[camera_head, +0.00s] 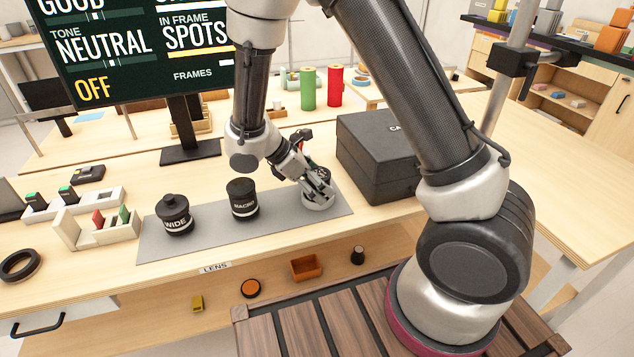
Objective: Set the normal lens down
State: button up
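My gripper (319,191) is at the right end of the grey mat (275,232), pointing down and to the right. Its fingers are around a short lens with a pale lower band (318,205), which I take for the normal lens. The fingers cover most of it and I see no label. It is at or just above the mat; I cannot tell whether its base touches. The black lens marked MACRO (243,200) stands upright to its left. The black lens marked WIDE (174,216) stands upright farther left on the mat.
A large black box (375,160) stands close to the right, behind the mat. A monitor stand (190,150) is behind the lenses. A LENS label (215,267) marks the front edge.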

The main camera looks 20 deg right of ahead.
jog(key=shift+r, duration=0.35)
jog(key=v, duration=1.3)
jog(key=s+d+r+m+y, duration=0.45)
jog(key=d+r+m, duration=0.25)
jog(key=d+r, duration=0.45)
jog(key=s+d+r+m+t+y, duration=0.1)
jog(key=s+d+r+m+t, duration=0.1)
jog(key=s+d+m, duration=0.3)
jog(key=s+d+r+m+t+y, duration=0.1)
jog(key=s+d+m+t+y, duration=0.1)
jog(key=s+d+m, duration=0.4)
jog(key=s, duration=0.3)
jog(key=shift+s+d+r+t, duration=0.3)
jog(key=shift+s+d+r, duration=0.05)
jog(key=shift+s+r, duration=0.05)
jog(key=shift+c, duration=0.3)
